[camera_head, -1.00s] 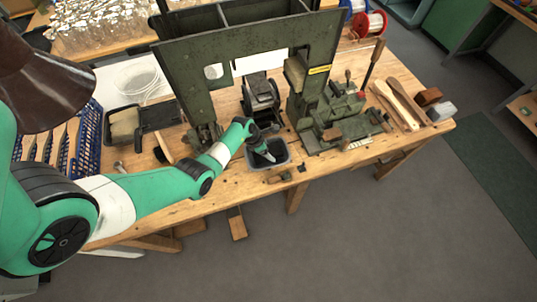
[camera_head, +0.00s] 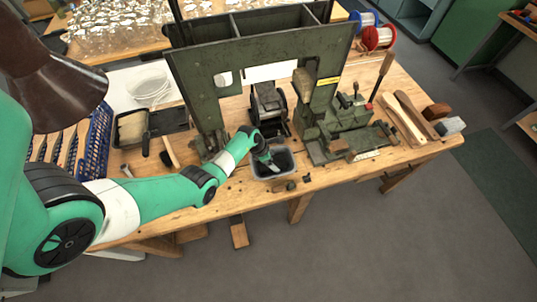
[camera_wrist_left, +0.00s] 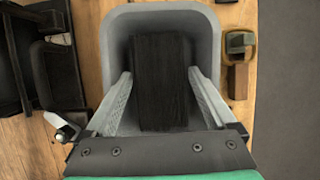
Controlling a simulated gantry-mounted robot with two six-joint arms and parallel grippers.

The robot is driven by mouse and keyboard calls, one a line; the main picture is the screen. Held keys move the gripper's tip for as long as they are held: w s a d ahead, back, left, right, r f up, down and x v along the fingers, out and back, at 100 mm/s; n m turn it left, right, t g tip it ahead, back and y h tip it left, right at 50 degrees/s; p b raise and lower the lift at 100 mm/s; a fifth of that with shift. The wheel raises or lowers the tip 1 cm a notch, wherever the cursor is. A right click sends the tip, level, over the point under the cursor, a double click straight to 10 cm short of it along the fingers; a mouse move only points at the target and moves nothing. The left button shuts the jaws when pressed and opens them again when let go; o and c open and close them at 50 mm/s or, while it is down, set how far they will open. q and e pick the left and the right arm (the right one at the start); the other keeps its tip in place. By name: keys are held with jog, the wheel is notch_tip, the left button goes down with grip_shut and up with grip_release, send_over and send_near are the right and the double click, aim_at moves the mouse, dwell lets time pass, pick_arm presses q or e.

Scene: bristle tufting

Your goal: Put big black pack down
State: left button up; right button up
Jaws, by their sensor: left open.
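The big black pack (camera_wrist_left: 160,85) lies in a grey tray (camera_wrist_left: 118,30), seen from above in the left wrist view. The tray (camera_head: 291,169) stands on the wooden bench near its front edge in the head view. My left gripper (camera_wrist_left: 160,78) is open, with one finger on each side of the pack. Gaps show between the fingers and the pack. In the head view my left gripper (camera_head: 268,161) reaches down into the tray and partly hides what is inside. My right gripper does not show.
A dark green machine (camera_head: 205,75) stands behind the tray, with a geared device (camera_head: 268,105) beside it. A blue basket (camera_head: 98,140) and a black tray (camera_head: 168,120) are on the left. Small wooden pieces (camera_head: 290,186) lie at the bench front.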

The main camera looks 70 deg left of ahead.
pick_arm(q)
jog(key=p+v, duration=0.5)
jog(key=v, duration=0.6)
